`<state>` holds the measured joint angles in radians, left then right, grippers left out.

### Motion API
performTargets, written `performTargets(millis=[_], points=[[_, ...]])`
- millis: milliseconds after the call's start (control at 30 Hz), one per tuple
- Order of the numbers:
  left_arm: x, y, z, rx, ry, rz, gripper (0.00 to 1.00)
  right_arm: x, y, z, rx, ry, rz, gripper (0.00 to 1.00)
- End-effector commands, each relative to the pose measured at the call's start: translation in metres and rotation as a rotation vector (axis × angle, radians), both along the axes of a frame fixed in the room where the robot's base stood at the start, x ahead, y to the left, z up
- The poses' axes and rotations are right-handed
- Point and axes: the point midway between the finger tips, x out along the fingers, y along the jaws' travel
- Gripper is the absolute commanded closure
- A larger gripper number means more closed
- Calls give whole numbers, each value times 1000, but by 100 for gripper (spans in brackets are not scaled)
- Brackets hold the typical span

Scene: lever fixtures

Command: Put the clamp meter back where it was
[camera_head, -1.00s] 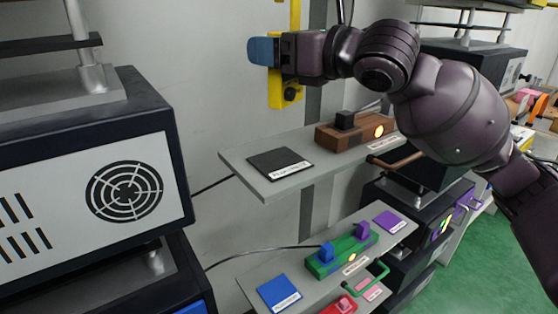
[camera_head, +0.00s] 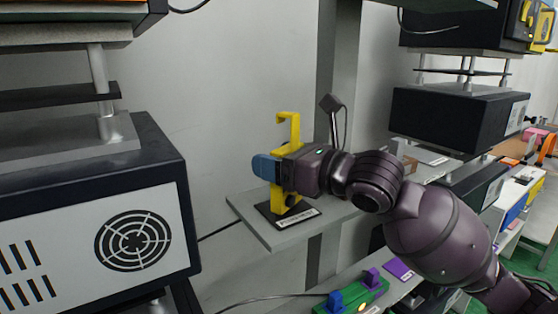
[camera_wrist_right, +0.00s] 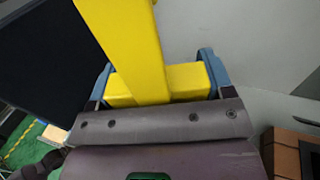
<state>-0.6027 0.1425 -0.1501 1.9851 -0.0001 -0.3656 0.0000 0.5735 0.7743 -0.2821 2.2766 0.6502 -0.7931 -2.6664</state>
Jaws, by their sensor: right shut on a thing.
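The yellow clamp meter (camera_head: 288,135) is upright with its hook-shaped jaw at the top. My right gripper (camera_head: 273,169) is shut on its body, with blue fingers around it. The meter's lower end is at the black labelled pad (camera_head: 264,211) on the grey shelf. I cannot tell whether it touches the pad or hangs just above it. In the right wrist view, the yellow meter (camera_wrist_right: 130,45) stands between the two blue fingers (camera_wrist_right: 158,82). My left gripper is not in view.
The grey shelf (camera_head: 285,237) has free room left of the pad. A dark box on a stem (camera_head: 333,104) stands behind my right wrist. A large dark cabinet (camera_head: 95,235) is at the left. A green block with blue and purple levers (camera_head: 355,297) is below.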

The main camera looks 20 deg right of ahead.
Motion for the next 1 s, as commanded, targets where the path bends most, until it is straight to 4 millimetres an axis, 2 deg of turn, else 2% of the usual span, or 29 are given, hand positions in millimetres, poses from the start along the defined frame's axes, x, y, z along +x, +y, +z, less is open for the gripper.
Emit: performTargets(millis=[467, 500, 633, 1000], points=[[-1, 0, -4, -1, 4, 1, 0, 0, 0, -7, 0, -3, 0, 55], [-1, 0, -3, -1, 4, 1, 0, 0, 0, -7, 0, -2, 0, 21], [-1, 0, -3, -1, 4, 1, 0, 0, 0, -7, 0, -2, 0, 1], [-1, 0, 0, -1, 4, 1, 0, 0, 0, -3, 0, -1, 0, 0]])
